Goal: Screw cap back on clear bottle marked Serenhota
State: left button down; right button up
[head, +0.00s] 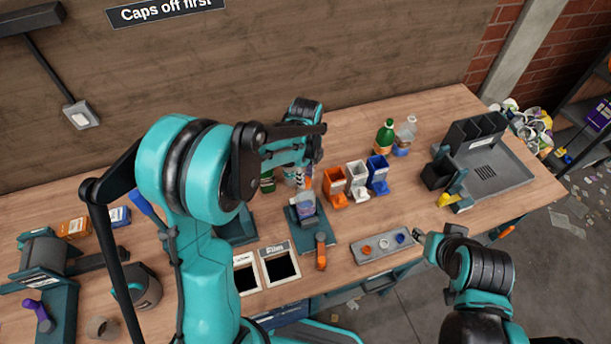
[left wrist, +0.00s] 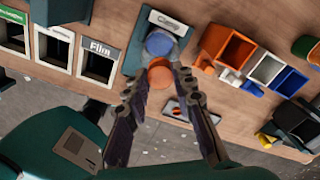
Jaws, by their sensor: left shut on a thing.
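A clear bottle (head: 305,207) with bluish-purple contents stands upright in the dark clamp stand (head: 296,238); its marking is too small to read. My left gripper (head: 304,181) is directly above it, fingers pointing down. In the left wrist view its fingertips close on a round orange cap (left wrist: 160,74). A round blue shape (left wrist: 160,43), apparently the bottle in the clamp, shows just past the cap. I cannot tell whether cap and bottle touch. My right gripper (head: 420,236) is low by the cap tray (head: 367,257), its jaws too small to judge.
The tray holds orange, white and blue caps. Orange (head: 335,187), white (head: 357,175) and blue (head: 377,170) bins stand right of the clamp. The Film opening (head: 281,250) is at front left.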

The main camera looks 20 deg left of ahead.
dwell(0.3)
pick_arm(q)
jog(key=m+b, duration=0.1)
jog(key=m, duration=0.3)
jog(key=shift+f, duration=0.1)
jog(key=shift+m, duration=0.6)
jog(key=m, duration=0.5)
jog(key=shift+b, duration=0.4)
jog(key=c, duration=1.2)
grip_release()
